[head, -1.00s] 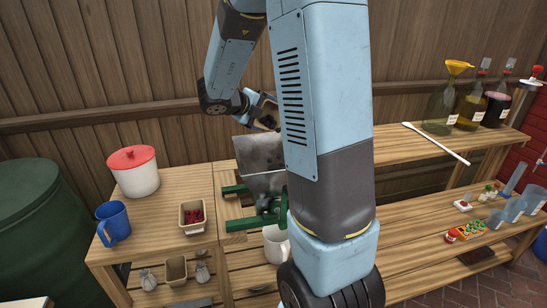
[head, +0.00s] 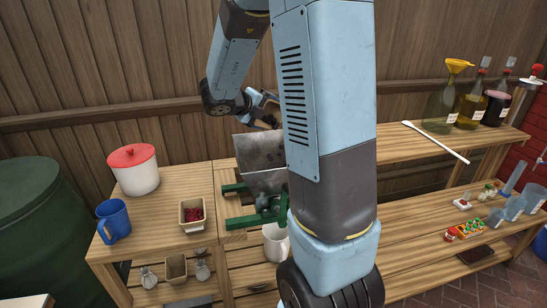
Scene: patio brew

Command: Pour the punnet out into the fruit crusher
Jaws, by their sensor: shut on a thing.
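The fruit crusher has a grey metal hopper (head: 260,153) on a green frame (head: 240,220), at the table's middle. My arm's large link hides its right side. My gripper (head: 266,112) is above the hopper's back edge, shut on a tan punnet (head: 265,124). The punnet is tilted, and only part of it shows beside my arm. I cannot see what is in it now, nor the inside of the hopper. A second punnet (head: 193,226) with red berries (head: 194,214) stands upright on the table to the left of the crusher.
A white pot with a red lid (head: 133,169) and a blue mug (head: 113,221) stand on the left table. A white jug (head: 276,243) is below the crusher. An empty punnet (head: 176,268) is on the lower shelf. Bottles (head: 440,111) and a long white paddle (head: 436,142) are at right.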

